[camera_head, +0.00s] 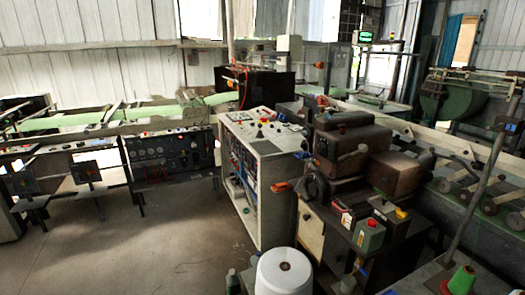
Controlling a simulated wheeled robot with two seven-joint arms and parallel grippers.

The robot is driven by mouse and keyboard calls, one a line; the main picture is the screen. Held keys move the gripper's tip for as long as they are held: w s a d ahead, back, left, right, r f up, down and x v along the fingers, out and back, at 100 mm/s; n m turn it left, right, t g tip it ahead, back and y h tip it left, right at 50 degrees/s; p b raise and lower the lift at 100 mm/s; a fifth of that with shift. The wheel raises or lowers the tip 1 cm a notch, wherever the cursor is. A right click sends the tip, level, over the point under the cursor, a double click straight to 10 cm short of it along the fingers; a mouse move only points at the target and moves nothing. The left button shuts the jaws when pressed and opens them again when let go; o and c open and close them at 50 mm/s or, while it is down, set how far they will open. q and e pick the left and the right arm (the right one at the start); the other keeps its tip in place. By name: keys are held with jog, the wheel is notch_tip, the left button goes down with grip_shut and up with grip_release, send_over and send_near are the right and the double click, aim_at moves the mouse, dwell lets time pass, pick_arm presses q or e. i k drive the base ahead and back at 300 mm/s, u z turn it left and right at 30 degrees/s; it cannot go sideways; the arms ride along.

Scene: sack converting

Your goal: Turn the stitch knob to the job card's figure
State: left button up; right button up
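Neither of my grippers shows in the head view. No stitch knob or job card can be made out for certain. A pale control cabinet (273,208) stands in the middle, with small buttons and knobs on its sloping top (262,131) and more controls on its left face. To its right a dark brown machine head (348,143) sits on a dark stand. Small control boxes lie in front of it, one with a red top (369,236) and one with a yellow part (400,213). Any figures or scales are too small to read.
A large white thread cone (283,272) stands at the bottom centre, and a green cone (462,280) at the bottom right. A dark gauge panel (171,154) is at left. A conveyor with rollers (470,190) runs along the right. The concrete floor (150,245) at lower left is clear.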

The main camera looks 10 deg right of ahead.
aim_at(320, 148)
jog(key=u, duration=0.9)
jog(key=i, duration=3.85)
jog(key=z, duration=2.7)
